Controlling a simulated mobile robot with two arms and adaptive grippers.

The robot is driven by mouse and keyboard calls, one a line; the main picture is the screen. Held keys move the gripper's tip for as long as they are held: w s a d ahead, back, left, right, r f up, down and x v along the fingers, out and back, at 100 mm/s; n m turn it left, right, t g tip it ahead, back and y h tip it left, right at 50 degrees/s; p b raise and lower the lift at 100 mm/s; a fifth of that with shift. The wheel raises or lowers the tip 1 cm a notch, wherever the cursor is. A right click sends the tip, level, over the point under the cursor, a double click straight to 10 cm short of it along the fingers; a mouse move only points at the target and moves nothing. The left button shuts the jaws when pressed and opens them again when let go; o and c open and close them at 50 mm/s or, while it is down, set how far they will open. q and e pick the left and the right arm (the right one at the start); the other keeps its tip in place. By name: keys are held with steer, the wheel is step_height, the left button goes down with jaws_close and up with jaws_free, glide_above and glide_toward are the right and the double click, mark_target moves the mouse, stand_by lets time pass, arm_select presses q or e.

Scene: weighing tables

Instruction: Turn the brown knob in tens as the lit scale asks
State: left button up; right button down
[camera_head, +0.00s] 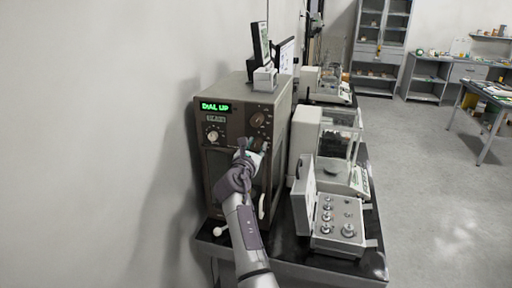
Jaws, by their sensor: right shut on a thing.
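The lit scale (229,138) is a tall brown box against the wall, and its green display (215,107) reads "DIAL UP". A pale round dial (212,135) sits below the display at the left of the front panel. A brown knob (257,119) shows at the panel's upper right. My right gripper (262,148) is at the right of the panel, just below that brown knob. It is shut on a small knob there, mostly hidden by the fingers. My left gripper is not in view.
A glass-sided balance (340,140) stands right of the scale. In front of it is an open grey box of weights (337,222) on the dark table (300,268). Another balance (328,85) is behind. Open floor (430,190) lies to the right.

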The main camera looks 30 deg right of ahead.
steer(key=shift+f+m+b, duration=0.1)
steer(key=shift+m+b, duration=0.3)
steer(key=shift+m, duration=0.6)
steer(key=shift+m+b, duration=0.75)
steer(key=shift+m, duration=0.95)
steer(key=c, duration=0.8)
jaws_free()
steer(key=shift+o, duration=0.2)
